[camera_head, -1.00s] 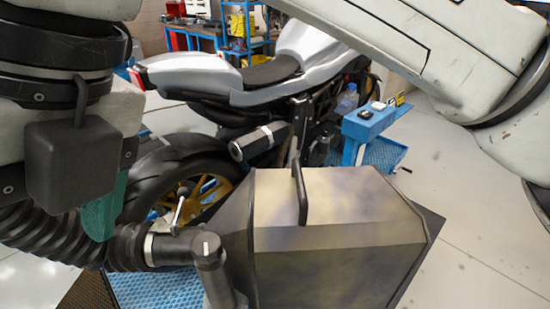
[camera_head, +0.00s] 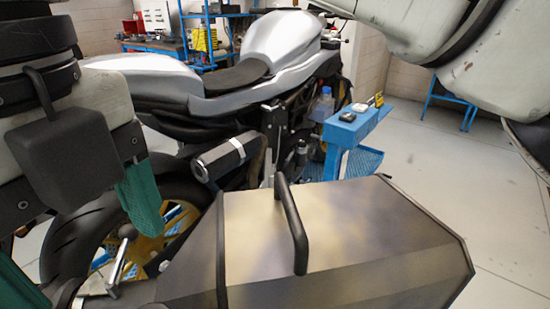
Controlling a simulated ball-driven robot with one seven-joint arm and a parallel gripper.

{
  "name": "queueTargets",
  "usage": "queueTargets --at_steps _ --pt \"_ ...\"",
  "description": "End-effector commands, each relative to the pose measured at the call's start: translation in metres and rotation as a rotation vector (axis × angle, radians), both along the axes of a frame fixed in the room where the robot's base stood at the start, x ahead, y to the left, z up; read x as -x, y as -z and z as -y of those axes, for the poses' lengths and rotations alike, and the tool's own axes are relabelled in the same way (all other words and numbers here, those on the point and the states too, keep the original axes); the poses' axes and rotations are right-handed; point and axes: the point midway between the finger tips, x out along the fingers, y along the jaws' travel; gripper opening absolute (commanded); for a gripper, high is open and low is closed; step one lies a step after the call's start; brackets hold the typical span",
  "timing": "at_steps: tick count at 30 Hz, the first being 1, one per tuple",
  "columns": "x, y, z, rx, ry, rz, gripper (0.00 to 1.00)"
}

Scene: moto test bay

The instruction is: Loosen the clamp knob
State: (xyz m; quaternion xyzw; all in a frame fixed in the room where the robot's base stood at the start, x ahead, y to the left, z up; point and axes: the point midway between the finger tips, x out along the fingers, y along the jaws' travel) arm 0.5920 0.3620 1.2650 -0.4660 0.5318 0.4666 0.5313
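A small metal lever with a rounded end (camera_head: 126,232) stands near the hose coupling at the lower left, in front of the wheel. I take it for the clamp knob, but cannot be sure. My gripper (camera_head: 82,245) is at the left edge, with two green fingers spread apart and the wheel showing between them. One finger hangs just above and beside the lever, with no contact visible. The other is cut off at the lower left corner.
A large metal box (camera_head: 350,230) with a black handle (camera_head: 292,225) fills the lower middle. A silver motorcycle (camera_head: 280,45) stands behind it, its exhaust (camera_head: 225,158) close by. A blue stand (camera_head: 360,125) bears small items.

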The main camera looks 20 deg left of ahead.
Motion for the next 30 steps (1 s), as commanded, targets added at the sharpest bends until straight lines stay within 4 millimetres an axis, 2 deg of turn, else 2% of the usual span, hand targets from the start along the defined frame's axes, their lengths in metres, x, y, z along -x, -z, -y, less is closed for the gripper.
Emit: queueTargets --at_steps 1,8,21,30 --pt "0.0 0.008 0.0 0.0 0.0 0.001 0.8" --pt "0.0 0.022 0.001 0.003 -0.001 -0.001 0.8" --pt "0.0 0.096 0.001 0.002 0.0 -0.002 0.8" --pt "0.0 0.115 0.0 0.0 0.0 0.0 0.8"
